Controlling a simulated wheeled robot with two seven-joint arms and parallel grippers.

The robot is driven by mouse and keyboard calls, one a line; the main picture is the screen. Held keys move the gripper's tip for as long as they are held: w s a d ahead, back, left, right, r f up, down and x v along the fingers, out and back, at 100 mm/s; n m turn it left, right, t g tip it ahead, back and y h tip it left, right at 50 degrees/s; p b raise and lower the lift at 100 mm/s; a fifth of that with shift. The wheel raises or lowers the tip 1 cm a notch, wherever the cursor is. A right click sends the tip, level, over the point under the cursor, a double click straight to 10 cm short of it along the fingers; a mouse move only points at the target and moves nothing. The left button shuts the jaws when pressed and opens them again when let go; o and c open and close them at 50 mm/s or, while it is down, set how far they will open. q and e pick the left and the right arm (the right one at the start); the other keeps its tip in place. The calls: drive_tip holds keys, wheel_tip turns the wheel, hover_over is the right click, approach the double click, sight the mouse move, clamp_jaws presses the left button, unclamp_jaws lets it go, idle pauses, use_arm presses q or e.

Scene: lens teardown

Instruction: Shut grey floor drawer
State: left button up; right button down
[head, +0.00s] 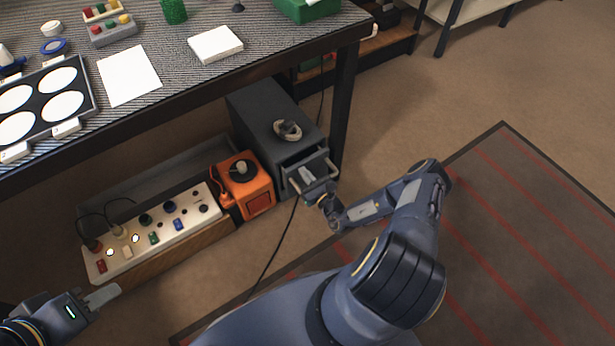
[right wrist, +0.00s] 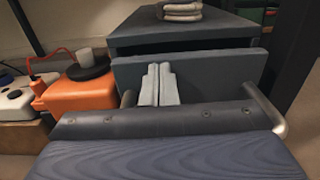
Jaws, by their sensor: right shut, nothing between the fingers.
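The grey floor drawer unit (head: 258,112) stands on the floor under the table. Its drawer front (head: 303,168) stands out a little from the body, with a dark gap behind it in the right wrist view (right wrist: 205,68). A bar handle (right wrist: 266,108) crosses the front, its middle hidden by my wrist. My right gripper (head: 308,180) is shut and empty, its fingertips at the drawer front between the handle ends; they also show in the right wrist view (right wrist: 158,80). Contact is hard to tell. My left gripper (head: 104,297) is far left, seen edge-on, away from the drawer.
A coiled grey item (head: 287,130) lies on top of the unit. An orange box (head: 243,186) and a white control panel (head: 150,232) stand to its left. A table leg (head: 344,105) rises close on the right. A black cable (head: 272,255) runs across the floor.

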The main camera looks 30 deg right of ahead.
sight(298, 163)
drive_tip(key=w+b, duration=0.1)
drive_tip(key=w, duration=0.4)
drive_tip(key=shift+a, duration=0.15)
use_arm(q)
drive_tip(key=shift+s+f, duration=0.1)
drive_tip(key=shift+f, duration=0.3)
use_arm(e)
drive_tip(key=shift+r, duration=0.15)
drive_tip(key=shift+w, duration=0.1)
